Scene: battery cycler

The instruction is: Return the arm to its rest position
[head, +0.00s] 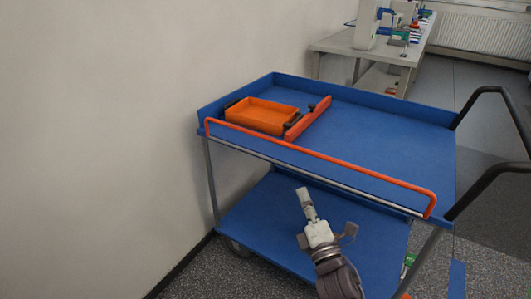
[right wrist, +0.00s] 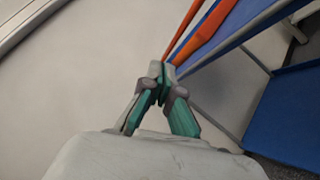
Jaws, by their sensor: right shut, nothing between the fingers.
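My right gripper (head: 304,198) is in front of the blue cart in the head view, seen against its lower shelf. It is shut and empty. In the right wrist view the fingertips (right wrist: 162,75) meet, with the pale wall behind them and the cart's edge at the right. My right arm (head: 338,275) comes up from the bottom of the head view. My left gripper is not in either view.
The blue cart (head: 385,130) has an orange front rail (head: 330,158) and black handles. An orange tray (head: 262,115) and an orange bar sit on its top. A wall (head: 100,120) stands to the left. A workbench (head: 345,45) with equipment is behind. Floor shows at the right.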

